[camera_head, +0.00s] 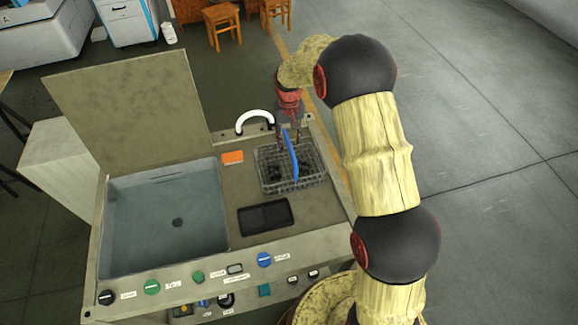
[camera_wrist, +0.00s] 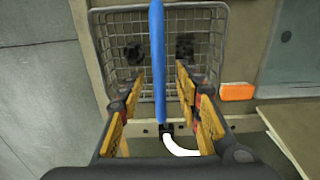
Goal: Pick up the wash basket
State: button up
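The wash basket (camera_head: 312,179) is a grey wire-mesh basket on the right part of the machine's top. A blue handle (camera_head: 291,160) arches over it. My gripper (camera_head: 288,138) is above the basket, pointing down at the handle. In the wrist view the basket (camera_wrist: 217,42) fills the upper middle, and the blue handle (camera_wrist: 157,45) runs between the two fingers of my gripper (camera_wrist: 161,82). The fingers are open, with a gap visible on each side of the handle. Dark small items show in the basket.
A washing tank (camera_head: 165,220) with a raised lid (camera_head: 130,105) is left of the basket. A white curved tap (camera_head: 254,117) stands close behind it. An orange block (camera_head: 232,157) and a black tray (camera_head: 265,215) lie nearby. Knobs line the front panel.

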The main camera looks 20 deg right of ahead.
aim_at(289, 143)
notch_tip(289, 143, down, 4)
jog(key=shift+w+r, duration=0.15)
jog(key=shift+r, duration=0.05)
jog(key=c, duration=0.3)
grip_shut()
dwell(0.8)
jog(key=shift+w+r, duration=0.1)
jog(key=shift+r, duration=0.05)
